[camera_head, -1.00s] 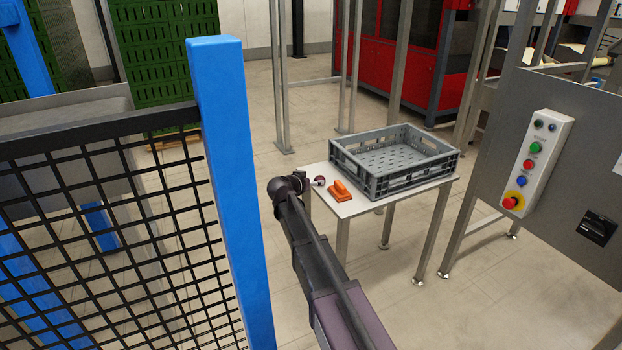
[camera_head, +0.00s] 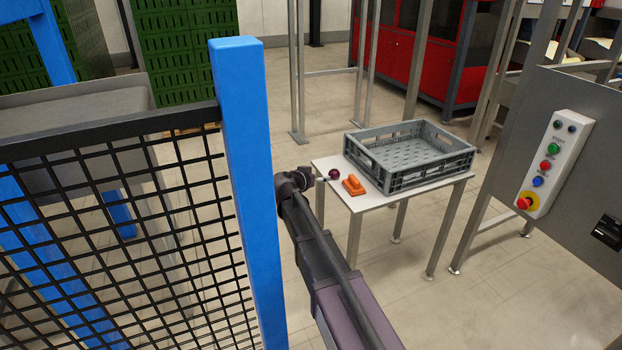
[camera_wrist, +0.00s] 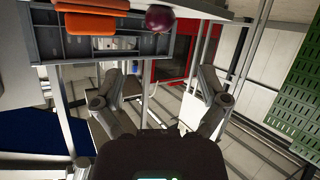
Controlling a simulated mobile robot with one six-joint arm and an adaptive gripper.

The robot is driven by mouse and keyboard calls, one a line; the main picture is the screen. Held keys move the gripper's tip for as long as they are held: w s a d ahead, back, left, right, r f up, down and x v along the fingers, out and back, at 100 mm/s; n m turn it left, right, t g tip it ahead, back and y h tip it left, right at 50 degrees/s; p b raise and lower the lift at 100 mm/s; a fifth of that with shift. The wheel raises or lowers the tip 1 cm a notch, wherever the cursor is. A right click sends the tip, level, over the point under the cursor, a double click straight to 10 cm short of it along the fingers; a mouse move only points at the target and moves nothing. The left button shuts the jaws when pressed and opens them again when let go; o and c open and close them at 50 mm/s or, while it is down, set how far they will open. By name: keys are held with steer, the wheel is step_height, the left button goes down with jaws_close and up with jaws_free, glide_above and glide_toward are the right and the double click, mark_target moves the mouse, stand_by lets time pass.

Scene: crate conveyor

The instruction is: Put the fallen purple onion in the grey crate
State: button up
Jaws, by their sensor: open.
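In the head view my dark wrist is just left of the onion, and the fingers are hard to make out.
The orange item (camera_head: 353,185) lies between onion and crate on the white table (camera_head: 378,200). A blue post (camera_head: 247,190) and black mesh fence (camera_head: 130,230) stand close to the left of my arm. A control panel (camera_head: 549,165) is at right.

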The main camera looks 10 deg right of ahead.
steer(key=s+d+f+g, duration=0.1)
steer(key=s, duration=0.1)
steer(key=s+d+f+g, duration=0.1)
steer(key=s+d, duration=0.1)
steer(key=s+d+f+g+y, duration=0.1)
steer(key=s+d+f, duration=0.1)
steer(key=s, duration=0.1)
steer(key=shift+s, duration=0.1)
steer(key=s+f+n+g+y, duration=0.3)
steer(key=s+y, duration=0.1)
steer(key=s, duration=0.8)
steer(key=s+f+n+g+y, duration=0.3)
steer(key=s+f+g, duration=0.1)
steer(key=s, duration=0.8)
steer(key=shift+s+d+f+y, duration=0.25)
steer(key=shift+d+f+y, duration=0.05)
steer(key=shift+d+y, duration=0.15)
